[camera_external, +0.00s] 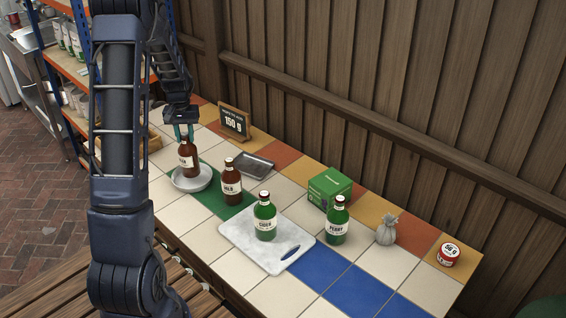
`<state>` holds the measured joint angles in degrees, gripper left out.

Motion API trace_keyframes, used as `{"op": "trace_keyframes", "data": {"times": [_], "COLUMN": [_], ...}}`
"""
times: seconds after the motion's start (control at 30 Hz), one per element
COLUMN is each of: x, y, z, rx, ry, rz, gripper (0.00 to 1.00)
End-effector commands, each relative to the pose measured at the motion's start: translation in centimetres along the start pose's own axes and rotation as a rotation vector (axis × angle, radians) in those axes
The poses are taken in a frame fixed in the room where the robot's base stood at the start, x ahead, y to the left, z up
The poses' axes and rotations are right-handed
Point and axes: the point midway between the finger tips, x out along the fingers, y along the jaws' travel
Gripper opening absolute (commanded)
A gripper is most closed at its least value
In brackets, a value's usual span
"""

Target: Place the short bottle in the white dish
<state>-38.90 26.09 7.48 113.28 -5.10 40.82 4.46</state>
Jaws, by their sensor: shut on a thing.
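A brown bottle with a pale label (188,160) is upright at the white dish (206,182), its lower end inside the dish's outline. I cannot tell whether its base touches the dish. My gripper (184,131) points down from above and is shut on the top of this bottle; its teal fingers hide part of the neck. A second brown bottle (232,188) stands just right of the dish, on the tiles. Two green bottles stand further right: one (265,222) on a marble board, the other (337,226) on the tiles.
A grey metal tray (254,166) and a "150 g" sign (234,122) are behind the dish. The marble board (250,246), a green box (329,187), a tied grey sack (387,231) and a red-white tin (448,254) are to the right. The blue tiles in front are clear.

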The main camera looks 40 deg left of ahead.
Motion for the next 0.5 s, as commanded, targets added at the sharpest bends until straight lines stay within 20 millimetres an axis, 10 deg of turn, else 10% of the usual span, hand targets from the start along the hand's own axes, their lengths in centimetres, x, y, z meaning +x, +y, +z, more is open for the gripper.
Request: {"op": "trace_keyframes", "data": {"times": [0.5], "x": [2.9], "y": [0.0], "z": [0.0], "rx": [0.000], "ry": [0.000], "rz": [0.000], "gripper": [0.00]}}
